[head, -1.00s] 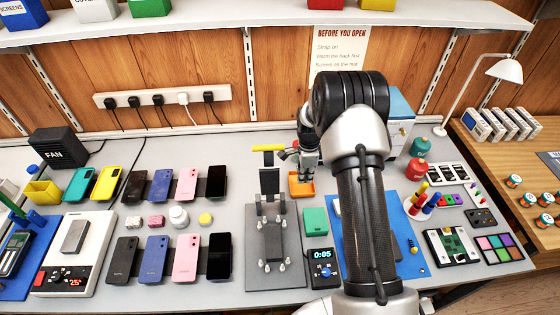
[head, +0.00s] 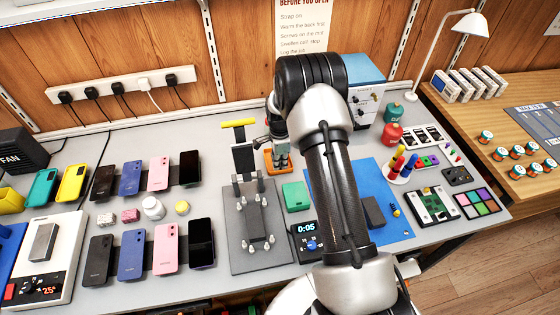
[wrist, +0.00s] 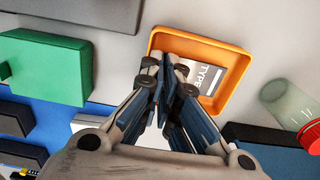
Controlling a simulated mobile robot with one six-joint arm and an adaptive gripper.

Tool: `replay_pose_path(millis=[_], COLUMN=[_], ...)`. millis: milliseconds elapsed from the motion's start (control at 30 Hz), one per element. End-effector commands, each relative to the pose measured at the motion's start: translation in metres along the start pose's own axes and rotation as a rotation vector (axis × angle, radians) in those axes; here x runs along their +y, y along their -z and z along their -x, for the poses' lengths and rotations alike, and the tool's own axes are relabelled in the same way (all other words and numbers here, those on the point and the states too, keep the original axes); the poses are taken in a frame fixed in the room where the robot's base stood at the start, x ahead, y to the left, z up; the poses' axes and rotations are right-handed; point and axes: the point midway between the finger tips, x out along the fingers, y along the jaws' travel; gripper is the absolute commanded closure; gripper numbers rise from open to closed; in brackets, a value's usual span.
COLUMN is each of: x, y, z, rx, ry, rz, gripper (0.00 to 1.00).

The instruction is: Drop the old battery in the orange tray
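The orange tray (head: 268,167) stands on the grey bench behind the green block, partly hidden by my gripper in the head view. My fingers cover part of this piece. My gripper (wrist: 166,72) is over the tray's near edge, its fingertips close together with at most a narrow gap. I cannot make out anything clearly between them. In the head view my gripper (head: 281,163) is at the tray's right side.
A green block (wrist: 45,68) lies left of the tray in the wrist view, and a clear bottle with a red cap (wrist: 285,105) is at the right. A phone fixture (head: 245,200) stands to the left. A blue mat (head: 385,225) and a timer (head: 308,240) are in front.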

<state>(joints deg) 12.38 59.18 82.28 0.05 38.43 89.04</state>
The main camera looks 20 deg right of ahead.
Motion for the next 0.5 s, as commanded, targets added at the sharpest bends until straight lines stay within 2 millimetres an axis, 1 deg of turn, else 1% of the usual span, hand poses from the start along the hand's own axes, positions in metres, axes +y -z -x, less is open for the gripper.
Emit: replay_pose_path(millis=[67,300,500], x=[-0.0004,-0.0006,-0.0005], y=[0.0,0.0,0.0], z=[-0.0028,-0.0023,-0.0023], rx=[0.0,0.0,0.0], ry=[0.001,0.002,0.001], rz=[0.0,0.0,0.0], gripper=[1.0,1.0,0.86])
